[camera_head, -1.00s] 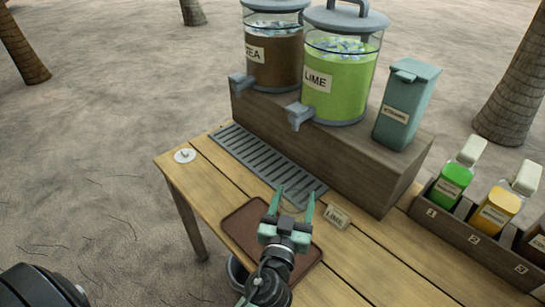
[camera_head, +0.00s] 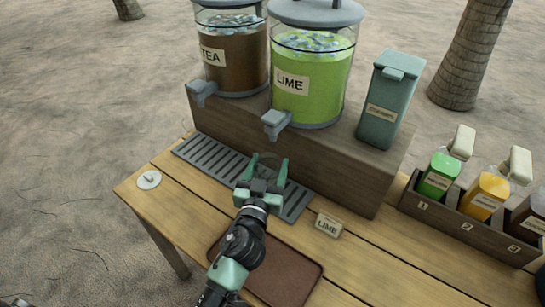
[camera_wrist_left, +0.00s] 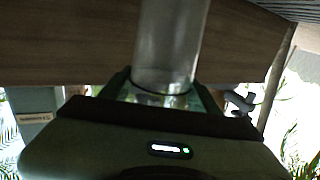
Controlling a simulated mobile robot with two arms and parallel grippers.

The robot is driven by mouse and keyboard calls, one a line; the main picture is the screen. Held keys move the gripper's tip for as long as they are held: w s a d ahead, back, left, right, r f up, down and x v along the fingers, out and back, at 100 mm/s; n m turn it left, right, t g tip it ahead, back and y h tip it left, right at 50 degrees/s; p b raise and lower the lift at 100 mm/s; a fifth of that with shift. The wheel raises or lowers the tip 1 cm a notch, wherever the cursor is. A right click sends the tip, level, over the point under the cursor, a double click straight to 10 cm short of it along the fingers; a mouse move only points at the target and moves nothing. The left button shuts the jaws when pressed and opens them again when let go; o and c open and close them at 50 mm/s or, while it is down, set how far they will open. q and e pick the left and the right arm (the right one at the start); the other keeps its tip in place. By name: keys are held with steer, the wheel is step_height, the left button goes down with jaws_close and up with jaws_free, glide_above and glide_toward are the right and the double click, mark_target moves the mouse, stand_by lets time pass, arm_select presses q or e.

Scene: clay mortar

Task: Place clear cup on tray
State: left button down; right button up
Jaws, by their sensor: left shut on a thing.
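The clear cup (camera_wrist_left: 170,45) shows in the left wrist view as a transparent cylinder between the fingers. My left gripper (camera_head: 265,168) is shut on it, and the cup is barely visible in the head view. The gripper is over the right part of the grey drip grille, in front of the lime dispenser (camera_head: 310,75) and near its tap (camera_head: 276,122). The brown tray (camera_head: 285,268) lies on the wooden table nearer to me, partly hidden by my left arm. My right gripper is not in view.
The tea dispenser (camera_head: 232,55) and a teal canister (camera_head: 388,105) stand on a wooden riser (camera_head: 345,170). A small LIME card (camera_head: 328,225) stands right of the gripper. A bottle rack (camera_head: 470,228) is at the right. A white disc (camera_head: 149,180) lies at the left corner.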

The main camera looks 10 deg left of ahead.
mark_target(272, 167)
arm_select(q)
steer(key=w, duration=0.4)
steer(key=shift+w, duration=0.4)
steer(key=shift+w+f, duration=0.1)
steer(key=shift+f, duration=0.05)
step_height(272, 167, down, 3)
steer(key=b, duration=0.2)
steer(key=shift+f+b, duration=0.2)
steer(key=shift+b, duration=0.1)
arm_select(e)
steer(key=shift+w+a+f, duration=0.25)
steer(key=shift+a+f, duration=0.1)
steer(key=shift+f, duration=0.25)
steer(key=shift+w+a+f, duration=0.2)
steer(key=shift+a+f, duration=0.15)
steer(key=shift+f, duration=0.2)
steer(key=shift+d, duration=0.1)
arm_select(q)
steer(key=shift+f, duration=0.1)
steer(key=shift+c, duration=1.9)
jaws_free()
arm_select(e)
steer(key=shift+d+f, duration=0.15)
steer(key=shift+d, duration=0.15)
